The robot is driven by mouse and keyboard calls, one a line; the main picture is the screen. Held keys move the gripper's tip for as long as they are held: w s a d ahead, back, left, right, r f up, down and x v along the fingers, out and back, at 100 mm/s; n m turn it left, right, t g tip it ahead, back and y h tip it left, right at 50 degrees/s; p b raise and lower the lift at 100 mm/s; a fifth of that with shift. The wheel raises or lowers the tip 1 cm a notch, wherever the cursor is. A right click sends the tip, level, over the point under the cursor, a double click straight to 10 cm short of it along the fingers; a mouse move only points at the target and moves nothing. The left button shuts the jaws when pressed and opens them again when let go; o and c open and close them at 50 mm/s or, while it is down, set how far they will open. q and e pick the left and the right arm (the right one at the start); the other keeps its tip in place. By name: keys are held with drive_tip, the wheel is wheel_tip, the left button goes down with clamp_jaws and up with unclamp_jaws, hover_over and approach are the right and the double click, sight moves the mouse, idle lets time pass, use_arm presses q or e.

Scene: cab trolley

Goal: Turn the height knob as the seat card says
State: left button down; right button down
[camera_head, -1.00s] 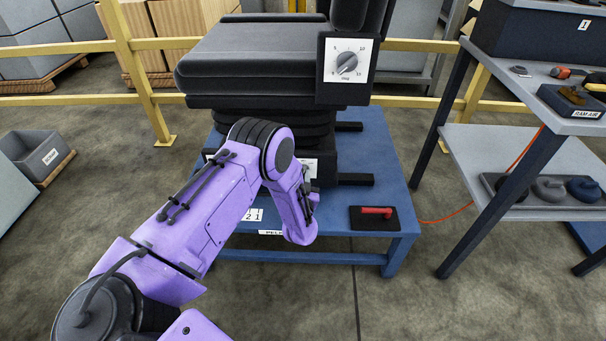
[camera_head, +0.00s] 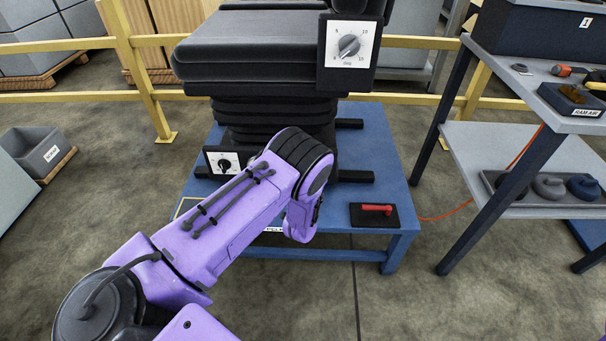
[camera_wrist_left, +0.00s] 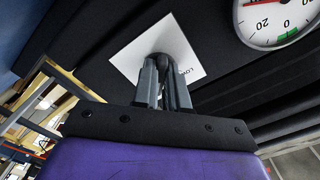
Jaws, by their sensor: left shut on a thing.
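My left gripper (camera_wrist_left: 165,68) is shut on a dark knob (camera_wrist_left: 174,40) in the left wrist view. The knob stands on a white plate (camera_wrist_left: 128,58) with lettering partly hidden by the fingers. In the head view my own arm hides this gripper and knob. The black seat (camera_head: 260,60) stands on bellows (camera_head: 275,115) above a blue platform. A grey knob on a numbered white dial (camera_head: 348,47) is at its upper right. A small black knob on a white plate (camera_head: 226,163) is low at the left. I cannot make out a seat card. My right gripper is out of view.
A round gauge (camera_wrist_left: 283,17) sits close beside the gripper in the wrist view. A red handle (camera_head: 376,208) lies on a black pad on the blue platform (camera_head: 385,150). A grey shelved table (camera_head: 465,150) stands at the right. Yellow rails (camera_head: 420,45) run behind.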

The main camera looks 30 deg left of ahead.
use_arm(q)
drive_tip(key=shift+s+f, duration=0.1)
drive_tip(key=c, duration=1.2)
unclamp_jaws()
drive_tip(key=shift+o, duration=0.2)
drive_tip(key=p+v, duration=0.1)
drive_tip(key=v, duration=0.9)
drive_tip(key=shift+s+p, duration=0.25)
drive_tip(key=shift+p, duration=0.05)
